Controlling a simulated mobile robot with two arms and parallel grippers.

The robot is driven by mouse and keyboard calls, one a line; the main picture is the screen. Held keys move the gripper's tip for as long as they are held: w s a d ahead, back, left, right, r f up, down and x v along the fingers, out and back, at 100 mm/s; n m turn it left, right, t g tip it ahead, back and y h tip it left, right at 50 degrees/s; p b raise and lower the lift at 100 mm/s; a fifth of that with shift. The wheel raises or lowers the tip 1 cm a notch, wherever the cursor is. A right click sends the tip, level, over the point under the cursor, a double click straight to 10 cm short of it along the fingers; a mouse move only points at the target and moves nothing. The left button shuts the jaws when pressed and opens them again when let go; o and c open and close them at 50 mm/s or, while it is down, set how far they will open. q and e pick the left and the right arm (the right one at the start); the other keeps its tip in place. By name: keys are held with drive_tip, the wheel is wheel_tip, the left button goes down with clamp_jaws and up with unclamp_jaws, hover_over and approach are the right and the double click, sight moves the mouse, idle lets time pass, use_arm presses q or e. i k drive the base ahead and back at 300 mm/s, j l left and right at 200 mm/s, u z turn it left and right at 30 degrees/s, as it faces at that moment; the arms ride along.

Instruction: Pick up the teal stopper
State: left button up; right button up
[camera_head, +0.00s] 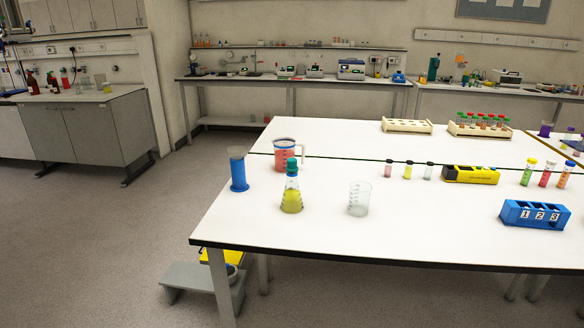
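The teal stopper (292,168) sits in the mouth of a conical glass flask (291,196) that holds yellow liquid. The flask stands upright on the white table (330,235), left of the middle of the view. The stopper overlaps the lower part of the red beaker behind it in the picture. Neither of my grippers shows in the head view.
A blue cylinder (238,171) and a beaker of red liquid (284,150) stand close by the flask. An empty glass beaker (359,199) stands to its right. A numbered blue rack (534,214) is farther right. The table front is clear.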

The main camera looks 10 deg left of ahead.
sight(291, 167)
drive_tip(key=i+l+u, duration=0.2)
drive_tip(key=i, duration=0.3)
drive_tip(key=i+l+u, duration=0.25)
drive_tip(key=i, duration=0.25)
drive_tip(key=j, duration=0.1)
